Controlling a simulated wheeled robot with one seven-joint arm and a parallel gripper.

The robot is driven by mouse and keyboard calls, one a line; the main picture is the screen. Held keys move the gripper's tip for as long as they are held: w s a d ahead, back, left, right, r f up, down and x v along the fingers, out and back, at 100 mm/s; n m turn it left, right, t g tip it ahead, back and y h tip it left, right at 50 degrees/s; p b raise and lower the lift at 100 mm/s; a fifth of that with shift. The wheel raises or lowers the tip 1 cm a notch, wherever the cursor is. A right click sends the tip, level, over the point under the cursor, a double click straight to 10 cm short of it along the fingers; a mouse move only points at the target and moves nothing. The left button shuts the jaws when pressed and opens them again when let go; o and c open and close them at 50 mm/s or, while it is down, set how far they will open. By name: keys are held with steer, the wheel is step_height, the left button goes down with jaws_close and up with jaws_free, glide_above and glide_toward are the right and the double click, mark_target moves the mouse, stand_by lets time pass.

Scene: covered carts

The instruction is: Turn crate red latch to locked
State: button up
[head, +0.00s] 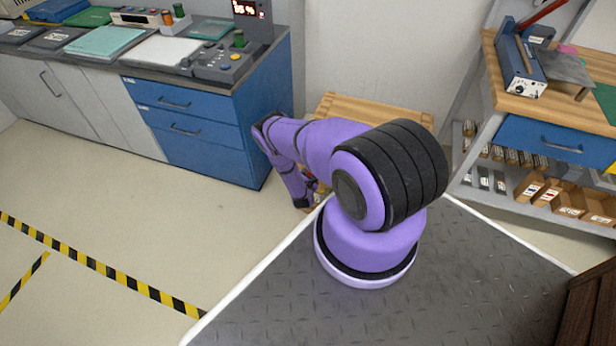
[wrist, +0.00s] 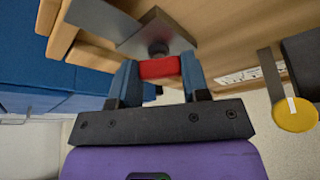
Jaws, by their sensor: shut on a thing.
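The wooden crate (head: 375,108) stands behind my purple arm in the head view, mostly hidden by it. In the wrist view its wooden boards (wrist: 232,35) fill the upper part. The red latch (wrist: 159,68) sits between the two fingers of my gripper (wrist: 160,78), beside a grey metal plate (wrist: 120,24) and a round pivot. The fingers are shut on the red latch. In the head view my gripper (head: 306,196) is low beside the crate, with a small bit of red near it.
A blue drawer cabinet (head: 205,125) stands to the left of the crate. A workbench (head: 560,100) with shelves is at the right. In the wrist view a yellow disc (wrist: 294,115) hangs at the right. Open floor (head: 130,220) lies front left.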

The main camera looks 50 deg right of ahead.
steer(key=shift+s+m+t, duration=0.1)
steer(key=shift+m+t, duration=0.5)
steer(key=shift+m, duration=0.5)
steer(key=o, duration=0.9)
steer(key=v, duration=1)
steer(key=shift+s+a, duration=0.25)
